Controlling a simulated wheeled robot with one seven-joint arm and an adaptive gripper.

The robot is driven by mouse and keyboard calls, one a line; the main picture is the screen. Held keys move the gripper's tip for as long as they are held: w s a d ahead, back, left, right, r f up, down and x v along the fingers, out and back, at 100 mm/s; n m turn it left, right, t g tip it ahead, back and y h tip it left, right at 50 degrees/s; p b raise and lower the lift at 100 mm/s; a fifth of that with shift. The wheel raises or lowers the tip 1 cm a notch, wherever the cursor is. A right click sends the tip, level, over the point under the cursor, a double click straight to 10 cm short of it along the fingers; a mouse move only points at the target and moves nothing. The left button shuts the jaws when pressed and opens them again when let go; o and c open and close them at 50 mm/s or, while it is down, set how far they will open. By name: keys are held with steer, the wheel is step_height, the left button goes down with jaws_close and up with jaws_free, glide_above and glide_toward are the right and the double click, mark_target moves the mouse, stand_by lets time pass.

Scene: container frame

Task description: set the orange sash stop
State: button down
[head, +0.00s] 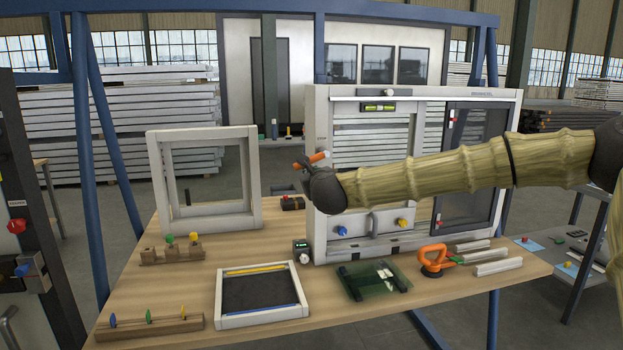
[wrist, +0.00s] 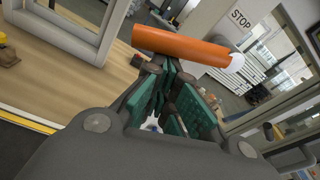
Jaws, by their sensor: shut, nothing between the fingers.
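The orange sash stop (wrist: 185,45) is an orange cylinder with a white end cap. In the wrist view it lies across the picture just beyond my fingertips. Its white end points right, towards a pale post lettered STOP (wrist: 239,19). In the head view the orange stop (head: 318,157) shows at the left post of the large white window frame (head: 316,225). My gripper (wrist: 168,72) is shut and empty, with its fingertips close to the stop. Whether they touch it is unclear. In the head view my gripper (head: 302,164) is partly hidden behind my dark wrist.
An empty white frame (head: 160,190) stands left on the wooden table (head: 185,285). A dark-panelled tray (head: 262,317), green glass plate (head: 362,290) and orange suction lifter (head: 434,262) lie in front. My arm crosses before the large frame. Bare tabletop separates these things.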

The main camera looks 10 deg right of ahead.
steer(key=s+d+f+b, duration=0.1)
steer(key=s+b, duration=0.3)
steer(key=s, duration=0.5)
steer(key=shift+f, duration=0.7)
steer(key=shift+d, duration=0.1)
